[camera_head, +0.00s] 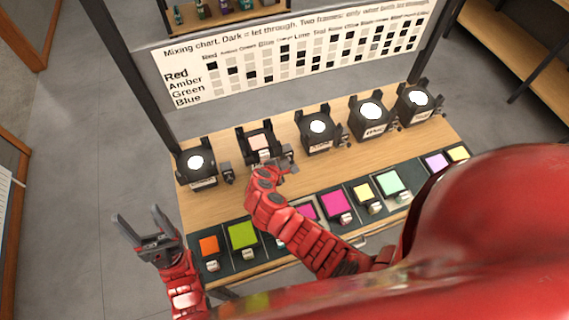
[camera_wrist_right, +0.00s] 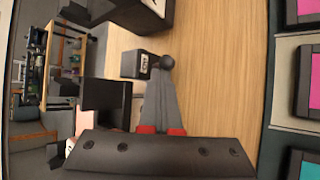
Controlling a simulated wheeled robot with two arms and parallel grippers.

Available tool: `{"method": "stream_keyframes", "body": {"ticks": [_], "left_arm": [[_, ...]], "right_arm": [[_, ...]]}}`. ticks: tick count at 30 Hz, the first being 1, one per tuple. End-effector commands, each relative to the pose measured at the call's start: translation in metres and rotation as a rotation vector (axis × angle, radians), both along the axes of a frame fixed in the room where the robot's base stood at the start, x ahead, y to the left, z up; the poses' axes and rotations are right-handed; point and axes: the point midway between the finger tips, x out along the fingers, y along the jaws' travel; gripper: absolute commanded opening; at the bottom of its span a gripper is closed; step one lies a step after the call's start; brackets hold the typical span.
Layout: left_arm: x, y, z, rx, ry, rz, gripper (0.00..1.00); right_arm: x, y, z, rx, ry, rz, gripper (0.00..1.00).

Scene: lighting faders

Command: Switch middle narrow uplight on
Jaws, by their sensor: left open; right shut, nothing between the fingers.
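Several black uplights stand in a row on the wooden bench, each with a small switch box beside it. The middle uplight (camera_head: 318,128) shows a bright white top. I cannot read which are narrow. My right gripper (camera_head: 289,166) is shut and empty, just right of that second uplight. In the right wrist view its fingertips (camera_wrist_right: 162,76) are at the round knob of a small black labelled switch box (camera_wrist_right: 135,64); whether they touch is unclear. My left gripper (camera_head: 146,228) is open and empty, left of the bench.
Coloured filter frames, such as a green one (camera_head: 243,235) and a magenta one (camera_head: 337,206), lie along the front of the bench (camera_head: 217,206). A mixing chart (camera_head: 290,56) stands behind the lamps. My right arm covers part of the front row.

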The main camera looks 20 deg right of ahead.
Motion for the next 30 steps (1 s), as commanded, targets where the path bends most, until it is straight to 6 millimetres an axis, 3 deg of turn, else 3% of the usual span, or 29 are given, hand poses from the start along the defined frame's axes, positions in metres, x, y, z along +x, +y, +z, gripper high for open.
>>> {"method": "stream_keyframes", "body": {"ticks": [8, 25, 30], "left_arm": [[0.0, 0.0, -0.007, 0.0, 0.0, 0.0, 0.65], [0.0, 0.0, -0.045, 0.0, 0.0, 0.0, 0.65], [0.0, 0.0, -0.025, 0.0, 0.0, 0.0, 0.65]], "right_arm": [[-0.009, 0.004, 0.007, -0.009, 0.002, -0.005, 0.0], [-0.063, 0.066, 0.071, 0.0, -0.001, 0.004, 0.0], [-0.081, 0.085, 0.101, 0.003, 0.003, 0.003, 0.0]]}}
